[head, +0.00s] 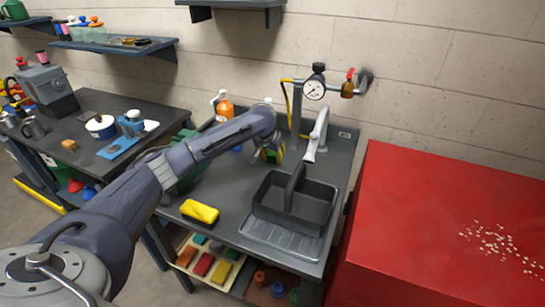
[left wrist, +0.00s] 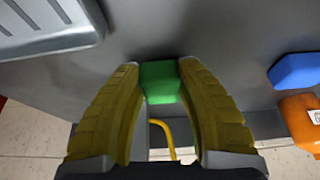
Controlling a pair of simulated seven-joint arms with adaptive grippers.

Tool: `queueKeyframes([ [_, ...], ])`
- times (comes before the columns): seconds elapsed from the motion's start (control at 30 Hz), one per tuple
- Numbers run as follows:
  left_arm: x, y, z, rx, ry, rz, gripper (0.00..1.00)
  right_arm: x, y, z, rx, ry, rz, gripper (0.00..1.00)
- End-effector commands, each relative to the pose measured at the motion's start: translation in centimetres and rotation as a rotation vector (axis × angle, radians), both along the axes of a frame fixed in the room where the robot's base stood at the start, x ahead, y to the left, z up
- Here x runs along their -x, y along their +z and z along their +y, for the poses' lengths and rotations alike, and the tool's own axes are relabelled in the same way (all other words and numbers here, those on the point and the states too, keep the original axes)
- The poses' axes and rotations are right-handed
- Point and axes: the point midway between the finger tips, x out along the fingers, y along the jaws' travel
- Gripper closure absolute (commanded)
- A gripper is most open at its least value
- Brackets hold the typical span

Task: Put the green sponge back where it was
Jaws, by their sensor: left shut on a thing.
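The green sponge (left wrist: 160,82) is a small green block between the yellow finger pads of my left gripper (left wrist: 160,75) in the left wrist view. The gripper is shut on it. In the head view my left gripper (head: 268,155) is over the back of the grey counter, left of the tap, and the sponge is mostly hidden there. I cannot tell whether the sponge touches the counter. My right gripper is not in view.
A yellow sponge (head: 199,212) lies at the counter's front left. A dark caddy (head: 318,207) stands on the ribbed tray (head: 268,238). An orange bottle (head: 225,110) and tap (head: 320,130) stand behind. Several coloured blocks (head: 203,265) lie on the shelf below. A blue block (left wrist: 295,70) lies near the bottle.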

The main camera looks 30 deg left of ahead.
Motion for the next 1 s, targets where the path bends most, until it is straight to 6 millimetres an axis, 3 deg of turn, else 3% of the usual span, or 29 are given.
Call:
queueKeyframes([
  [0.17,0.0,-0.3,0.0,0.0,0.0,0.001,0.95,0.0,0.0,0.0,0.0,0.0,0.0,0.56],
  [0.2,0.0,-0.2,0.0,0.0,0.0,0.0,0.57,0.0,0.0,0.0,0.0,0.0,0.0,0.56],
  [0.33,0.0,-0.2,0.0,0.0,0.0,0.0,0.42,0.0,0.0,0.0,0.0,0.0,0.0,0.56],
  [0.67,0.0,0.2,0.0,0.0,0.0,-0.001,0.42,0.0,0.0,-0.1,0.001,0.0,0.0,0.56],
  [1.0,1.8,4.8,-0.1,-0.001,-0.002,-0.004,0.42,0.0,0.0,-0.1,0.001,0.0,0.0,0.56],
])
